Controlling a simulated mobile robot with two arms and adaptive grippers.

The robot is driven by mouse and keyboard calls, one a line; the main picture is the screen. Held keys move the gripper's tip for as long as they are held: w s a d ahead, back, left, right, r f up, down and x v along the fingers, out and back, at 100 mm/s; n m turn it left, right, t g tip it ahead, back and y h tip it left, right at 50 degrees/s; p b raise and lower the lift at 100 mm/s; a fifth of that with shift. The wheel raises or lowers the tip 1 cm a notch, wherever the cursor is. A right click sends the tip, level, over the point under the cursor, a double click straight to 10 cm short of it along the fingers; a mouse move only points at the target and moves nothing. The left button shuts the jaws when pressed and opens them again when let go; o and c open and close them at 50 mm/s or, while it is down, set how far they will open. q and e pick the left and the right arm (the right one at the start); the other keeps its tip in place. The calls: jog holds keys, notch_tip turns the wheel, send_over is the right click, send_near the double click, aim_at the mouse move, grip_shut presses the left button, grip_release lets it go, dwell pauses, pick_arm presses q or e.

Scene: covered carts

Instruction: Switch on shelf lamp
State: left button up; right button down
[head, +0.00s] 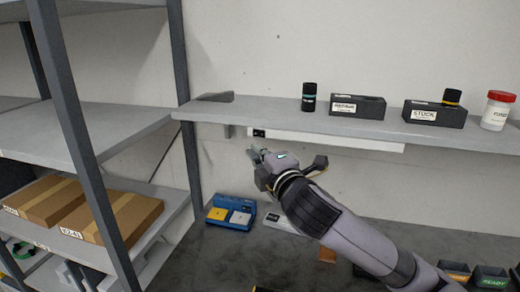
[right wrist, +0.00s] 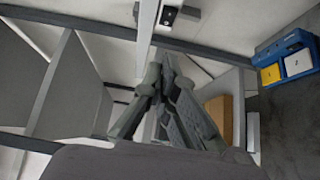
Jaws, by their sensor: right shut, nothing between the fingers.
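The shelf lamp (head: 335,141) is a long pale bar under the front of the wall shelf (head: 270,111). A small black switch block (head: 259,133) sits at its left end. No clear glow shows from the bar. My right gripper (head: 254,153) is shut and empty, just below the switch block in the head view, with a small gap between them in the picture. In the right wrist view my shut fingers (right wrist: 161,68) point up toward the pale bar (right wrist: 147,35) and the dark switch block (right wrist: 170,15). My left gripper is out of view.
A grey rack (head: 105,130) with cardboard boxes (head: 110,212) stands close on the left. A blue box with yellow and white pads (head: 231,212) lies on the worktop below. Dark bins (head: 435,113) and a red-lidded jar (head: 497,110) stand on the shelf.

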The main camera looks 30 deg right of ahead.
aim_at(257, 133)
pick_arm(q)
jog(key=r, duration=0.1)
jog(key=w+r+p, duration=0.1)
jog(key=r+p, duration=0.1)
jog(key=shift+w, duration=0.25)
pick_arm(e)
jog(key=w+d, duration=0.4)
jog(key=w, duration=0.1)
jog(key=shift+w+r, duration=0.15)
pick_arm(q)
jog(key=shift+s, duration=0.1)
pick_arm(e)
jog(key=shift+w+d+r+p, duration=0.15)
jog(key=shift+d+p, duration=0.25)
jog(key=shift+d, duration=0.2)
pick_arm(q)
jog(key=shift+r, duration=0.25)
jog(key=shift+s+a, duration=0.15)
pick_arm(e)
jog(key=shift+f, duration=0.2)
